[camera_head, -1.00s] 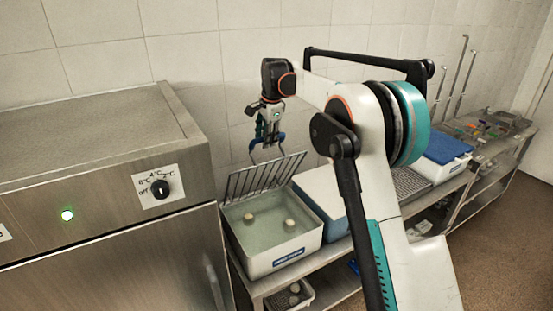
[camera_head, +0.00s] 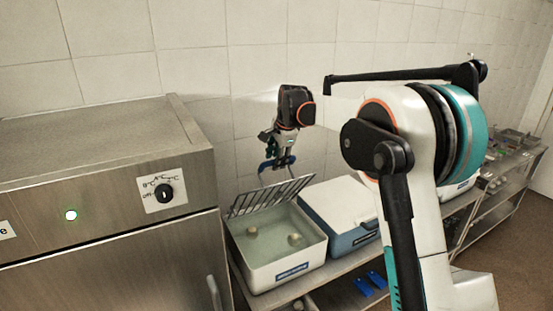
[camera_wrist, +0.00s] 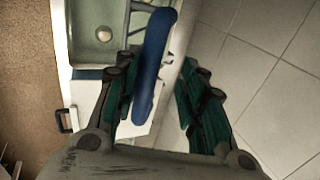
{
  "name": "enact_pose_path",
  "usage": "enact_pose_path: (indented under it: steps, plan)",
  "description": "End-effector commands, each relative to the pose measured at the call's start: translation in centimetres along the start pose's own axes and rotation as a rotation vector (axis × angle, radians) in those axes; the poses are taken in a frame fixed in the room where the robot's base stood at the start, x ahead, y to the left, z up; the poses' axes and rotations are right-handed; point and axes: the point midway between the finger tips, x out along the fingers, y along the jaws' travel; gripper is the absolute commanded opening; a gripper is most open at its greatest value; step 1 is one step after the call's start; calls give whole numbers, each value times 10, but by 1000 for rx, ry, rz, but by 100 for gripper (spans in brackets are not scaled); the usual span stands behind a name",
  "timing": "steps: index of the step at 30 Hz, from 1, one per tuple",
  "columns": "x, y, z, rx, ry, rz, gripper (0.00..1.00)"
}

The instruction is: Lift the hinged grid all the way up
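The hinged grid (camera_head: 270,199) stands tilted up along the back rim of an open, liquid-filled bath (camera_head: 276,270). Its bars show in the head view, with a wire stem rising towards a blue handle (camera_wrist: 152,62). My gripper (camera_head: 277,153) is above the grid at the handle. In the wrist view my gripper (camera_wrist: 157,92) has its green-padded fingers spread, with the blue handle between them. The handle lies close to the left finger, and a gap shows on the right. I cannot tell whether a finger touches it.
Two pale round pieces (camera_head: 294,239) lie in the bath. A white-lidded blue box (camera_head: 342,205) stands right beside it. A steel cabinet with a dial (camera_head: 163,193) is on the left. The tiled wall (camera_head: 255,60) is close behind.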

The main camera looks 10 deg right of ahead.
Motion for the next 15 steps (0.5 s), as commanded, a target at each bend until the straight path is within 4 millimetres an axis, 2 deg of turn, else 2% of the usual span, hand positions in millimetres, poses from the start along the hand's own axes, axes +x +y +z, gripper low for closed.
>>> enact_pose_path:
  steps: [15]
  plan:
    - [-35,1,0,0,0,0,36]
